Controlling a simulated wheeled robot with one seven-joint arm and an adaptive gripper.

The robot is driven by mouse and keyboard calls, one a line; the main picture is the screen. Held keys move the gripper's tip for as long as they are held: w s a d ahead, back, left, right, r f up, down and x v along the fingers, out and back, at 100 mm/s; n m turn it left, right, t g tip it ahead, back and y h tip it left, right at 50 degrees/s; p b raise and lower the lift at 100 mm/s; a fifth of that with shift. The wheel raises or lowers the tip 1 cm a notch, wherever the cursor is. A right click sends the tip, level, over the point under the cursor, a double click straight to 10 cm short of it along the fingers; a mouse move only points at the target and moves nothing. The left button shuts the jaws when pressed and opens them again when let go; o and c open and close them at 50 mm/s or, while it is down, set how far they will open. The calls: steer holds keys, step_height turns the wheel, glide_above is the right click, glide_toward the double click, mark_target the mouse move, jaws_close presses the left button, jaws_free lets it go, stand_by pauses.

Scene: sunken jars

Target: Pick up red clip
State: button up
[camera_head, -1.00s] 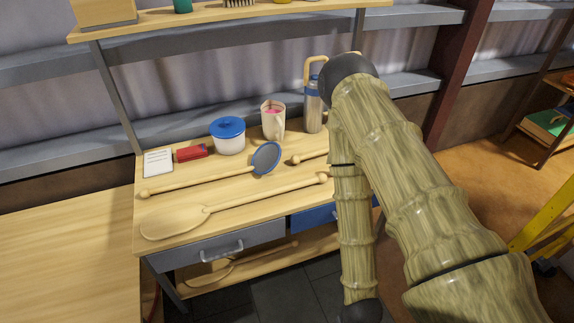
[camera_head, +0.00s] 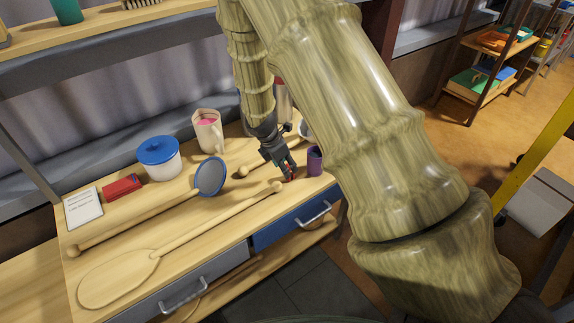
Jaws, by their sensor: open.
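My gripper (camera_head: 286,174) is open and points down over the right part of the wooden workbench, close to its top. A small bit of red (camera_head: 289,179) shows at the fingertips. It may be the red clip, but it is too small and too covered by the fingers to be sure. A larger red block-like object (camera_head: 122,187) lies at the left of the bench, beside a white card, well away from my gripper.
A purple cup (camera_head: 315,160) stands just right of my gripper. A blue-lidded tub (camera_head: 159,157), a cream pitcher (camera_head: 208,131), a blue-headed long-handled tool (camera_head: 210,176) and a wooden paddle (camera_head: 118,279) are on the bench. My arm hides the back right.

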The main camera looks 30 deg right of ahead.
steer(key=shift+n+h, duration=0.3)
steer(key=d, duration=0.1)
steer(key=w+d+f, duration=0.1)
steer(key=w+d, duration=0.1)
steer(key=shift+w+f, duration=0.2)
steer(key=shift+f, duration=0.1)
steer(key=shift+p+x, duration=0.45)
steer(key=shift+x, duration=2.85)
steer(key=shift+a, duration=0.1)
steer(key=c, duration=0.9)
